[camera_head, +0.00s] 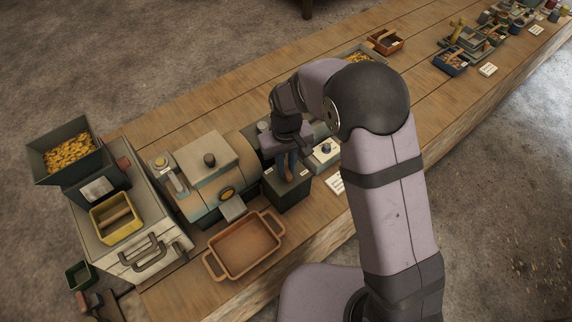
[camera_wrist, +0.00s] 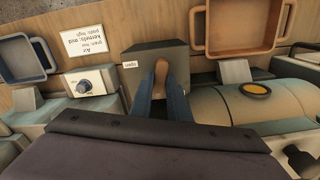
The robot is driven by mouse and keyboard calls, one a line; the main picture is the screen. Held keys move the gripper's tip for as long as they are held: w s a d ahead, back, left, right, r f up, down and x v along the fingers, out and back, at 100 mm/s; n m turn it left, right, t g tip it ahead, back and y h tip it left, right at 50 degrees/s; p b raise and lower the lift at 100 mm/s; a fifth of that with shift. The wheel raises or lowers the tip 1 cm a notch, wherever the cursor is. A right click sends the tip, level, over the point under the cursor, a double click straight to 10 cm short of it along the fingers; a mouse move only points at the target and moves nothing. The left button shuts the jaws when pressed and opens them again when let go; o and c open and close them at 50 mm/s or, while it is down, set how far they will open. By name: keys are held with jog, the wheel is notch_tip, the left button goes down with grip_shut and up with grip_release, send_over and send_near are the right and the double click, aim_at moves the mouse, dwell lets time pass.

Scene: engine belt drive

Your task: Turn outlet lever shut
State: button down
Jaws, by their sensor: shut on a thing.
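The outlet lever (camera_wrist: 161,72) is a brown handle on top of a dark grey box (camera_wrist: 142,53). A small white tag reading "open" (camera_wrist: 130,65) sits at the left edge of the box in the wrist view. My gripper (camera_wrist: 161,88) has its blue fingers shut on the lever, one on each side. In the head view my gripper (camera_head: 287,163) comes down from above onto the dark box (camera_head: 290,195). The lever's base is partly hidden by the fingers.
A cream and teal machine (camera_head: 205,165) stands left of the box. An orange two-handled tray (camera_head: 245,247) lies on the wooden table in front. A dial unit (camera_head: 324,150) is close on the right. A hopper of yellow pieces (camera_head: 70,152) stands far left.

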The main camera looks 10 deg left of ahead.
aim_at(286, 169)
jog(key=shift+w+r+n, duration=0.1)
jog(key=shift+n, duration=1.4)
jog(key=c, duration=1.7)
grip_release()
jog(key=shift+r+b, duration=1.1)
jog(key=shift+r, duration=2.55)
